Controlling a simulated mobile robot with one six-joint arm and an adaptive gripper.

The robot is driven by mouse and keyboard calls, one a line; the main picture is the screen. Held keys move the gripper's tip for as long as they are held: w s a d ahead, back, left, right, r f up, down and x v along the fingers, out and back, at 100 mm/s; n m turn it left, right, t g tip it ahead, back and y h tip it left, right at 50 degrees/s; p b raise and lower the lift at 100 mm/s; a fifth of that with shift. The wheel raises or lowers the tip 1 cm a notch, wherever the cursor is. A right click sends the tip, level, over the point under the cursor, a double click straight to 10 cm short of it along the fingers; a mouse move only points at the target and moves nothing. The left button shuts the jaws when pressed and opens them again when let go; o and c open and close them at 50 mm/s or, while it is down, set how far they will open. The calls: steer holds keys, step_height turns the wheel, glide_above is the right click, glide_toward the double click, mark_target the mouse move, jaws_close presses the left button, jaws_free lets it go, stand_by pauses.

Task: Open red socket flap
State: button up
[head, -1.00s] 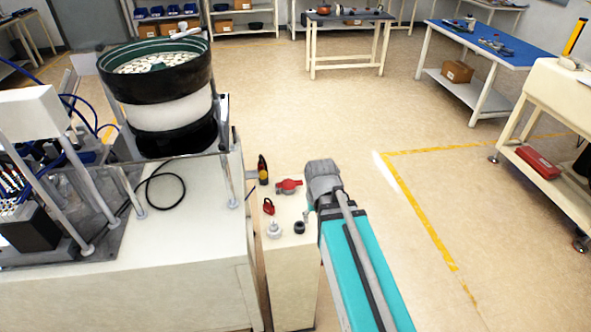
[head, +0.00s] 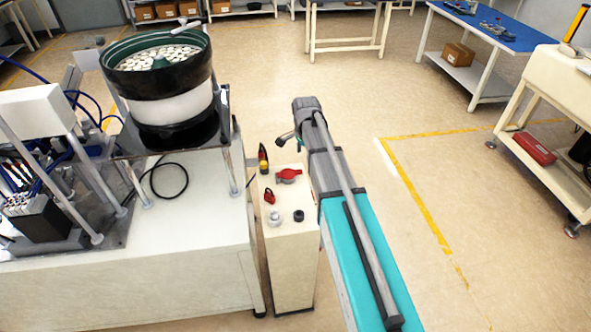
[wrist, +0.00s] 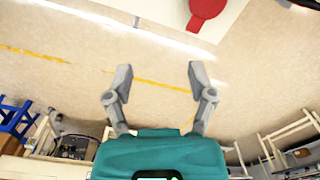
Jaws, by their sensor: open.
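Several controls sit on top of the narrow cream cabinet (head: 290,262). A red, roundish part with side lobes (head: 289,175), which looks like the socket flap, is near the middle of its top. The wrist view shows a red disc with a tab (wrist: 206,10) on a pale surface at the top edge, partly cut off; I take it for the same part. My gripper (wrist: 160,78) is open and empty, its fingers wide apart, with floor between and beyond them. In the head view my gripper (head: 286,138) is beyond the cabinet's far end, partly hidden by my arm.
A smaller red part (head: 270,196), a yellow-and-red part (head: 263,160), a grey knob (head: 275,217) and a black knob (head: 298,215) share the cabinet top. The bowl feeder (head: 165,95) and its bench (head: 190,240) stand left. Open floor lies right.

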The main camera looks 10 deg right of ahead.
mark_target(298, 172)
steer(key=w+m, duration=0.4)
steer(key=w, duration=0.2)
steer(key=shift+w+a+m, duration=0.15)
steer(key=shift+w+m, duration=0.15)
steer(key=shift+w, duration=0.05)
steer(key=shift+f, duration=0.15)
step_height(298, 172, down, 14)
steer(key=b, duration=1.3)
steer(key=shift+r+b, duration=0.25)
steer(key=shift+b, duration=0.15)
steer(key=shift+c, duration=0.2)
jaws_close()
steer(key=shift+a, duration=0.3)
